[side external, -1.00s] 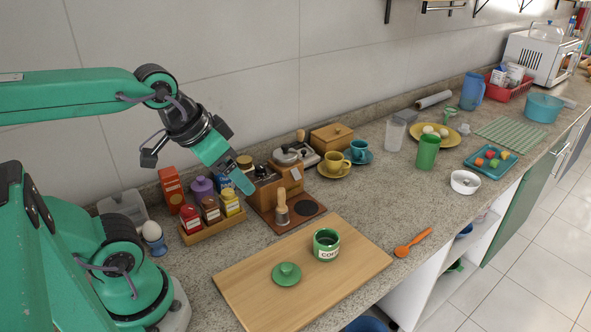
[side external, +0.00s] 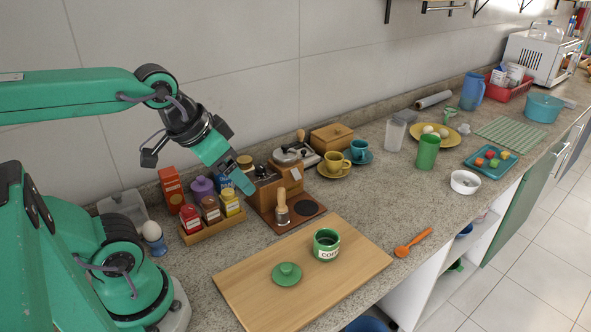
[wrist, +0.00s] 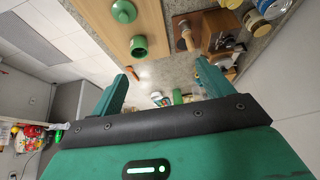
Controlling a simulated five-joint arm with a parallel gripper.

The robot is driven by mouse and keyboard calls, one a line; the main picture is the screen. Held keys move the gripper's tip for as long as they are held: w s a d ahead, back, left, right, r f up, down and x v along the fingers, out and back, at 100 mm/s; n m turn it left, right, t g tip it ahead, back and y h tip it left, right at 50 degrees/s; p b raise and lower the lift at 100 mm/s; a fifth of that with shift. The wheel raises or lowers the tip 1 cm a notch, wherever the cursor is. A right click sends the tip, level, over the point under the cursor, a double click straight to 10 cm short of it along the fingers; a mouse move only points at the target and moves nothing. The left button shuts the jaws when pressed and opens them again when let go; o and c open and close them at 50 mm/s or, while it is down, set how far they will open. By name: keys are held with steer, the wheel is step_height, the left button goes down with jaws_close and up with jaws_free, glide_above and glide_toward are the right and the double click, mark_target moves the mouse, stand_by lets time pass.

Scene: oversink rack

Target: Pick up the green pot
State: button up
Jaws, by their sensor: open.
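The green pot (side external: 326,245), an open canister with a white lettered label, stands upright on a wooden cutting board (side external: 350,283). Its green lid (side external: 287,274) lies apart on the same board, to the left and nearer. In the wrist view the pot (wrist: 138,46) and the lid (wrist: 123,12) show at the top, beyond my fingers. My gripper (side external: 240,178) hangs above the counter behind and left of the pot, over the spice jars. In the wrist view my gripper's two fingers (wrist: 160,82) are apart with nothing held between them.
A spice rack with jars (side external: 212,216) and a coffee grinder (side external: 277,190) stand near my gripper. A tamper (side external: 282,207) stands on a brown base behind the board. An orange spoon (side external: 412,242) lies right of the board. Cups, plates and a green tumbler (side external: 428,151) stand farther right.

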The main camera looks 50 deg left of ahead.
steer(key=shift+w, duration=0.1)
steer(key=w+d+f+g, duration=0.2)
steer(key=w+d+f, duration=0.2)
steer(key=w+f, duration=0.3)
steer(key=w+d+f+n+g, duration=0.1)
steer(key=w+d+f+g, duration=0.2)
steer(key=w+f, duration=0.4)
steer(key=w+d, duration=0.1)
steer(key=w, duration=0.2)
steer(key=shift+d+f+g, duration=0.2)
steer(key=shift+f+g, duration=0.1)
steer(key=shift+s+f, duration=0.1)
steer(key=shift+f, duration=1.2)
steer(key=shift+f, duration=0.1)
